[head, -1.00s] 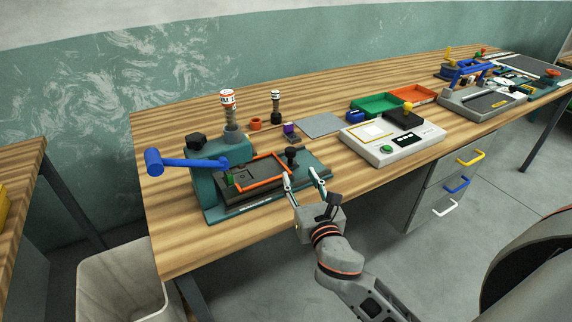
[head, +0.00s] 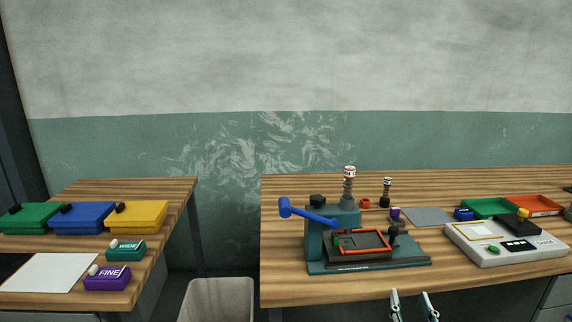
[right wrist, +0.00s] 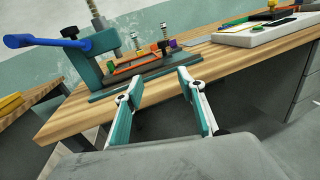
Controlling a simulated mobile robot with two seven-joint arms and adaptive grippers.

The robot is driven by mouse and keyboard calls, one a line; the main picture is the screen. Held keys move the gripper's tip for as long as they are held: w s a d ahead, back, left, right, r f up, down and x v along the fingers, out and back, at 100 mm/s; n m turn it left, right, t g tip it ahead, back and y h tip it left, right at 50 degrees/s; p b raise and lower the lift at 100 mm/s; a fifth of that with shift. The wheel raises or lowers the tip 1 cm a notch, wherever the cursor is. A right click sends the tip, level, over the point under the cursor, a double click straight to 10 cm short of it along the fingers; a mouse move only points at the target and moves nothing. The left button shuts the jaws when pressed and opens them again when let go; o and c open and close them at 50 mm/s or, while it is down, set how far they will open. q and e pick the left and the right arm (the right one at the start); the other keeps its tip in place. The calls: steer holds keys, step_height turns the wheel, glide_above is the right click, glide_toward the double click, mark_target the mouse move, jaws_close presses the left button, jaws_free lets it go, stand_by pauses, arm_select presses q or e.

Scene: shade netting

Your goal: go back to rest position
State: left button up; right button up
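My right gripper (head: 413,305) shows at the bottom edge of the head view, in front of the right bench's front edge. In the right wrist view the gripper (right wrist: 155,95) has its two fingers spread apart with nothing between them. The teal press (head: 318,240) with a blue lever handle stands on the bench beyond the fingers, apart from them. An orange-rimmed frame (head: 389,251) lies on the press base. The press also shows in the right wrist view (right wrist: 84,66). My left gripper is in neither view.
The right bench (head: 280,285) also holds a white device (head: 505,255), a green tray (head: 488,205) and an orange tray (head: 535,206). A left bench (head: 150,225) carries green, blue and yellow boxes. A pale bin (head: 215,300) stands on the floor between the benches.

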steer(key=s+a+f+m+g+y, duration=0.2)
steer(key=s+f+m, duration=0.2)
steer(key=f+m, duration=0.3)
steer(key=s+a+f+m+g+y, duration=0.1)
steer(key=s+a+f+m+g, duration=0.3)
steer(key=f, duration=0.6)
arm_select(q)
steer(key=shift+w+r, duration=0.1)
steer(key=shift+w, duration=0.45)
arm_select(e)
steer(key=s+a+f+m+g+y, duration=0.1)
steer(key=s+f+m+y, duration=0.1)
steer(key=s+f+m, duration=0.9)
steer(key=s+m, duration=0.2)
steer(key=m, duration=0.5)
steer(key=shift+a+f+y, duration=0.3)
steer(key=shift+a+f, duration=0.05)
steer(key=shift+a, duration=0.05)
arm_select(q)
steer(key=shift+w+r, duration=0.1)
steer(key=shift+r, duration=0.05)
arm_select(e)
steer(key=shift+s, duration=0.1)
